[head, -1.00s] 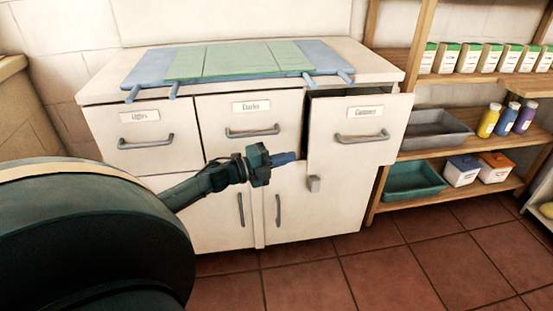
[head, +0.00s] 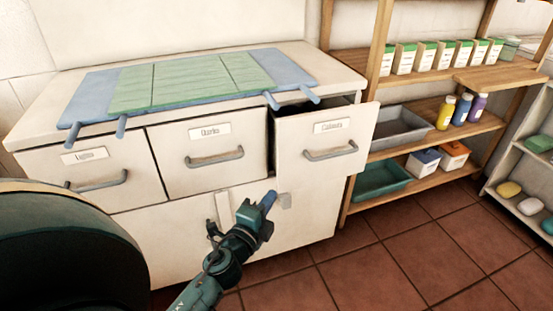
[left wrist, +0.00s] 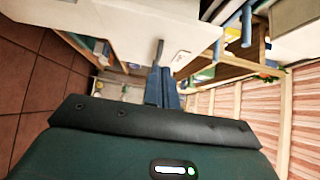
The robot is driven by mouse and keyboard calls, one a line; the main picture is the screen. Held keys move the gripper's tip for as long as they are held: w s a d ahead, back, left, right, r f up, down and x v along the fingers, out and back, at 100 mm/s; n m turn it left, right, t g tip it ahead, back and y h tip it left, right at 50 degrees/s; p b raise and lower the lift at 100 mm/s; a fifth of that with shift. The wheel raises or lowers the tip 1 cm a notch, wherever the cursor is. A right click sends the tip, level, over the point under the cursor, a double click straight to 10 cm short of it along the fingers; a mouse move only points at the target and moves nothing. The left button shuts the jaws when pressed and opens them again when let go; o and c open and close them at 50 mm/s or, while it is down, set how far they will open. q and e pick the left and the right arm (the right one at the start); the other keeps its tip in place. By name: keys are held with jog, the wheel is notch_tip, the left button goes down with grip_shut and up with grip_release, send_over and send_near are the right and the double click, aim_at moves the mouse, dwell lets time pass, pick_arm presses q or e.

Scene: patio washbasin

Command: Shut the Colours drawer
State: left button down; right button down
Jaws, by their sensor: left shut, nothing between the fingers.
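The Colours drawer (head: 291,134), a white front with a label and a grey bar handle (head: 330,154), is at the right of the cabinet's top row in the head view. It stands pulled out, with a dark gap behind its front. My left gripper (head: 268,200) is shut and empty, in front of the cabinet and just below the drawer's lower left corner in the picture. Its blue fingers (left wrist: 162,88) are together in the left wrist view. I cannot tell whether they touch anything. My right gripper is not in view.
The Lights drawer (head: 85,170) and Darks drawer (head: 185,145) look shut. A blue rack with a green mat (head: 185,82) lies on top, its prongs overhanging the front edge. Wooden shelves (head: 400,185) with bottles and trays stand at the right. The tiled floor (head: 400,260) is clear.

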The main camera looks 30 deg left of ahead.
pick_arm(q)
send_near(287, 158)
jog(key=w+d, duration=0.3)
jog(key=w+a, duration=0.2)
jog(key=a, duration=0.1)
jog(key=shift+w+a, duration=0.3)
jog(key=shift+a, duration=0.05)
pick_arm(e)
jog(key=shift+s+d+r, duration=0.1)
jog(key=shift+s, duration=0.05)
